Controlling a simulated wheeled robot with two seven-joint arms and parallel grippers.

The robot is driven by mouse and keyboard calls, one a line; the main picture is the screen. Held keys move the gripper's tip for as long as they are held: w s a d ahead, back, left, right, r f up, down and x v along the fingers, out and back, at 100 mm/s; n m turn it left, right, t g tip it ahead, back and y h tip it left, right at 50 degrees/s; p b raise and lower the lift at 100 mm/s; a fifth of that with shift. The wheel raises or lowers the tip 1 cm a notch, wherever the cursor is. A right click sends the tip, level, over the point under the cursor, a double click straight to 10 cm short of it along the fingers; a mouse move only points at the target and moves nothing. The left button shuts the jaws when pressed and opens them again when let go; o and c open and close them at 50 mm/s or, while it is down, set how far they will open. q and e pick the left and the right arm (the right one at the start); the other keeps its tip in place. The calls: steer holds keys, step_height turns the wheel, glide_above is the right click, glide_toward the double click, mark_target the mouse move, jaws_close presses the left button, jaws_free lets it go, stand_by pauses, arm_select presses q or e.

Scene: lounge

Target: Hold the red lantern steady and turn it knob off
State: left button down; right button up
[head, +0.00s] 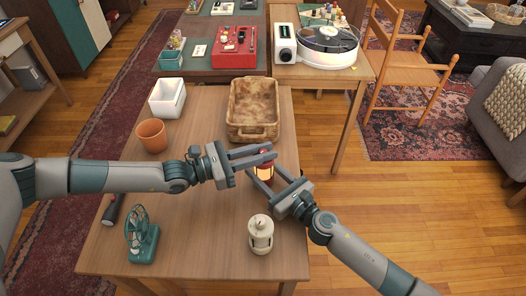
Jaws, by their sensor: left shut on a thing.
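The red lantern (264,173) stands on the wooden table, its glass glowing orange. My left gripper (271,154) reaches in from the left and is shut on the lantern's upper part, hiding much of its top. My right gripper (264,172) comes from the lower right. Its fingers are spread on either side of the lantern's lower body, and I cannot tell whether they touch it. The knob is hidden or too small to make out.
A cream lantern (261,235) and a green fan (141,236) stand at the front of the table (200,262). A basket (254,108), terracotta pot (152,135) and white container (167,98) stand behind. A dark-handled object (112,210) lies at the left edge.

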stand_by(0.5)
arm_select(q)
steer(key=c, duration=1.6)
jaws_free()
steer(key=shift+a, duration=0.1)
steer(key=v, duration=1.2)
steer(key=shift+s, duration=0.1)
